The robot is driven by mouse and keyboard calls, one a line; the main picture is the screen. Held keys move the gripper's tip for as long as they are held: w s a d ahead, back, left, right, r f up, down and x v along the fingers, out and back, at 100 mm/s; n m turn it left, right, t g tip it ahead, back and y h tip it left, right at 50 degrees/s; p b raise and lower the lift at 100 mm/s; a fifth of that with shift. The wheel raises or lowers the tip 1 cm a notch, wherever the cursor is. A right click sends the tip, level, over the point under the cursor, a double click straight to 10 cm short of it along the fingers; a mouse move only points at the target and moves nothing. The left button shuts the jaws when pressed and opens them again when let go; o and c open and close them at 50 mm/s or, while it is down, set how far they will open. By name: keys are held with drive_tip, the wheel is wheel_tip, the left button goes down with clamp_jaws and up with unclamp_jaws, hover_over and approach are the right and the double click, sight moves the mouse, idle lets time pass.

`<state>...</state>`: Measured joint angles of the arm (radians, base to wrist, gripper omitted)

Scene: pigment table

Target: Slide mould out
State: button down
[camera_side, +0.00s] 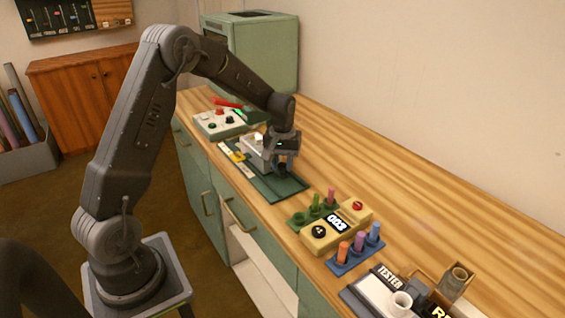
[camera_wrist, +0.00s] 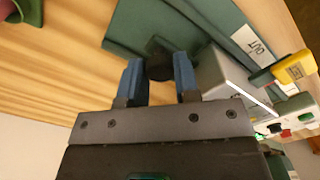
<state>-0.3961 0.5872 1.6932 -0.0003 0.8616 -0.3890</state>
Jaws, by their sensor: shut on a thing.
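My gripper (camera_wrist: 159,75) points down over the green mat and is shut on a dark round knob (camera_wrist: 158,66) between its blue fingers. In the side view my gripper (camera_side: 283,163) is low over the green mat (camera_side: 290,190). A pale grey block-shaped body (camera_side: 253,155), which may be the mould or its press, stands on the mat just left of my gripper; it also shows right of the fingers in the wrist view (camera_wrist: 214,75). My gripper hides part of it, and I cannot tell whether the knob is joined to it.
A yellow piece (camera_wrist: 297,68) lies beyond the grey body. A control box with buttons (camera_side: 220,124) stands behind. Nearer are a green tube rack (camera_side: 300,218), a yellow counter box (camera_side: 322,236) and a blue rack (camera_side: 350,262). The wooden top towards the wall is clear.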

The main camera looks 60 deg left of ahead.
drive_tip(key=d, duration=0.8)
drive_tip(key=shift+d, duration=0.3)
drive_tip(key=c, duration=0.9)
unclamp_jaws()
drive_tip(key=shift+o, duration=0.2)
wheel_tip(320, 180, up, 14)
